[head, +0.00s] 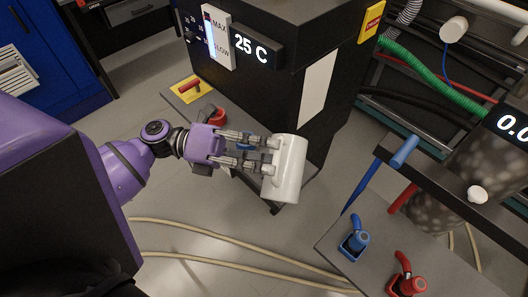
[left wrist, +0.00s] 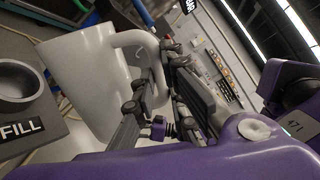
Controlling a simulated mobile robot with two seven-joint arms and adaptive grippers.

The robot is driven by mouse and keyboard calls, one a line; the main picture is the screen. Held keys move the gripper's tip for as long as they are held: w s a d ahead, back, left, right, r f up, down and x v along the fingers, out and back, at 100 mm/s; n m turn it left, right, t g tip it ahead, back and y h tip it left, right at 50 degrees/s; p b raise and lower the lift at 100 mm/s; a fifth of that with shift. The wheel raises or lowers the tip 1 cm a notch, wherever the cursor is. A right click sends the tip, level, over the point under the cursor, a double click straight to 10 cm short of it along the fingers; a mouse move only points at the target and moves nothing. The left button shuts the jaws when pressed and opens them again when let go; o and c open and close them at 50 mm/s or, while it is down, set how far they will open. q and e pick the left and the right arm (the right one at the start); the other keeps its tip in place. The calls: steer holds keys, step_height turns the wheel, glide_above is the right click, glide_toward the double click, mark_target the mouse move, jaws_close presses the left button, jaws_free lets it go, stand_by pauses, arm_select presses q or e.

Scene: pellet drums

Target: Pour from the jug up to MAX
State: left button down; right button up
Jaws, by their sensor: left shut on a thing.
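The white jug (head: 287,170) is held in the air by my left gripper (head: 262,153), in front of the dark machine. In the left wrist view the jug (left wrist: 85,75) shows its large handle, with the grey fingers closed at it. I cannot tell what is inside the jug. A round dark-centred opening (left wrist: 18,82) beside a FILL label (left wrist: 20,130) shows at the left in the left wrist view. My right gripper is not in view.
The dark machine (head: 285,95) has a 25 C display (head: 252,47). Blue (head: 353,243) and red (head: 407,283) valve handles sit on a grey surface at lower right. Pale hoses (head: 230,233) cross the floor.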

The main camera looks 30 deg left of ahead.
arm_select(q)
steer(key=shift+r, duration=0.1)
steer(key=shift+s+d+r+m+p, duration=0.1)
steer(key=shift+s+m+p, duration=0.35)
steer(key=shift+m, duration=0.25)
steer(key=shift+s, duration=0.1)
steer(key=shift+s+d+f+m, duration=0.1)
steer(key=shift+s+m, duration=0.2)
steer(key=shift+m, duration=0.35)
steer(key=shift+s+d+f+m, duration=0.1)
steer(key=shift+s+m, duration=0.2)
steer(key=shift+m, duration=0.35)
